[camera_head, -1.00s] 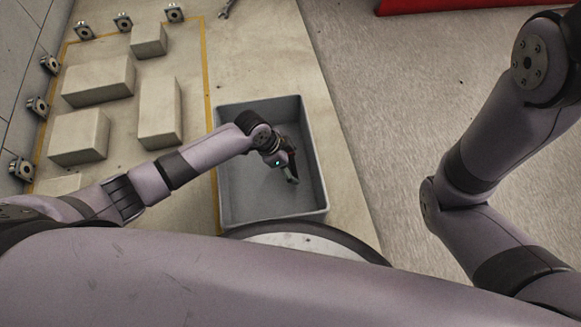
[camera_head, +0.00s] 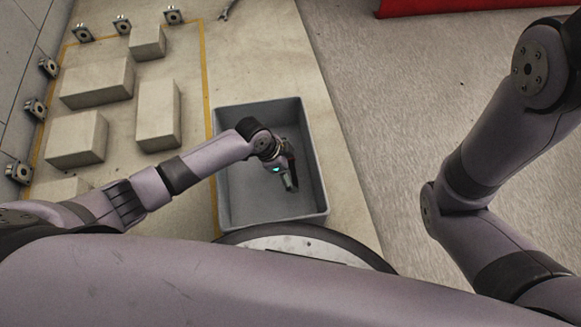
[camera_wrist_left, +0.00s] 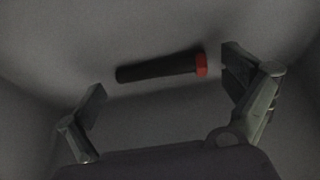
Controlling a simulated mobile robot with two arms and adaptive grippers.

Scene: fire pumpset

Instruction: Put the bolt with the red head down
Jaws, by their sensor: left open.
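The bolt (camera_wrist_left: 158,69) has a dark shank and a red head (camera_wrist_left: 201,65). In the left wrist view it lies on the floor of the grey bin, with the red head to the right. My left gripper (camera_wrist_left: 165,92) is open, with one finger on each side, and the bolt lies between and beyond the fingertips, apart from them. In the head view my left gripper (camera_head: 289,186) is down inside the grey bin (camera_head: 238,192), and the bolt is hidden there. My right arm shows at the right, but its gripper is out of view.
Several pale blocks (camera_head: 158,113) stand left of the bin, inside a yellow line. Several small metal fittings (camera_head: 48,67) line the far and left edges. A wrench-like tool (camera_head: 228,9) lies at the top.

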